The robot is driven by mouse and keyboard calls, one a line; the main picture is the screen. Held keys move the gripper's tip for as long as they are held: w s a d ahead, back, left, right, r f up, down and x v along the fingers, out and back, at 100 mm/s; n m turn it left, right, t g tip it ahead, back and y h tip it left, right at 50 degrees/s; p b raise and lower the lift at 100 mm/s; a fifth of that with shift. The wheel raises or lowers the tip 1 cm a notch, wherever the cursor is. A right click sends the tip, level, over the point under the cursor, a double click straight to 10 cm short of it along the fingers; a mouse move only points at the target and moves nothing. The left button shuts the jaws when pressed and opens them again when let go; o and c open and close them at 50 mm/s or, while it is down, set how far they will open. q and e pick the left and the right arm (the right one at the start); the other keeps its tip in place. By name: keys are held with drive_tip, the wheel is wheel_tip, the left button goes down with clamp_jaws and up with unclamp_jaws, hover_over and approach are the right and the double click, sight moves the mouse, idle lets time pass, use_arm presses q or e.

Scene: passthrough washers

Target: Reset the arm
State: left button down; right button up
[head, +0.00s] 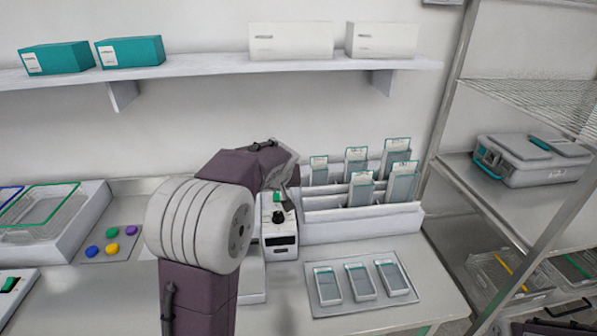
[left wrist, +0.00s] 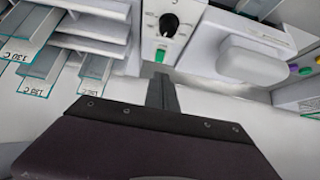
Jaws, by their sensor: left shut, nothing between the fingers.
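My left arm rises from the bottom middle of the head view and bends right over the bench. My left gripper (head: 286,194) is beside a small white device (head: 281,240) with a black knob and a green switch, partly covering its top. In the left wrist view the gripper's fingers (left wrist: 161,88) are together with nothing between them. They point toward the device (left wrist: 167,38), with its green switch just beyond the tips. I cannot tell whether they touch it.
Right of the device stands a white rack (head: 362,222) with several upright labelled packs. In front lies a grey tray (head: 332,298) with three packs. Coloured discs lie on a plate (head: 126,240) at left. A wire shelf (head: 462,180) stands at right; a wall shelf (head: 225,66) hangs above.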

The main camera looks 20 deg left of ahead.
use_arm(q)
drive_tip(key=s+d+f+m+g+h, duration=0.1)
drive_tip(key=s+d+f+m+g, duration=0.1)
drive_tip(key=s+d+f, duration=0.3)
drive_tip(key=s+d+f+m+g+h, duration=0.2)
drive_tip(key=s+d+f, duration=0.3)
drive_tip(key=s, duration=0.6)
drive_tip(key=s+d+f+m+g+h, duration=0.1)
drive_tip(key=s+d+f, duration=0.4)
drive_tip(key=s+f, duration=0.2)
drive_tip(key=shift+s+m+g, duration=0.4)
drive_tip(key=shift+s, duration=0.7)
